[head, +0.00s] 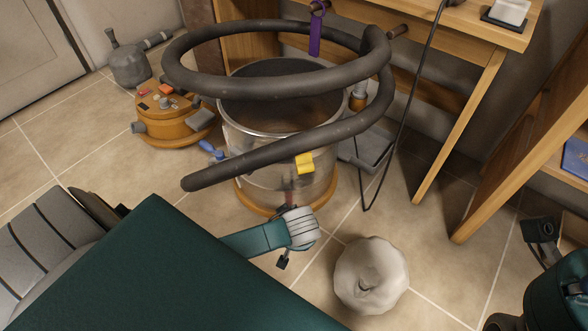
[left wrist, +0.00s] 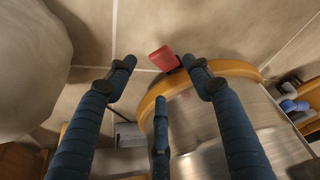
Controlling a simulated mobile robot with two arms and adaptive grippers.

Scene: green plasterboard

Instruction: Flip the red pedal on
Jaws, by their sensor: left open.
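The red pedal (left wrist: 165,59) shows in the left wrist view as a small flat red tab at the edge of an orange-yellow base ring (left wrist: 232,68). The ring runs around the foot of a shiny metal drum (left wrist: 205,125). My left gripper (left wrist: 158,66) is open, with the pedal between its two front fingertips in the picture, close to the right one. I cannot tell whether a finger touches it. In the head view my left wrist hangs low in front of the drum (head: 245,145), and its fingers are mostly hidden. My right arm is at the lower right edge; its fingers do not show clearly.
A thick dark hose (head: 275,145) coils around and above the drum. A pale rounded bag-like object (head: 371,276) stands on the floor right of my left wrist. An orange machine top (head: 172,115) lies behind left. A wooden table (head: 470,25) stands behind right.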

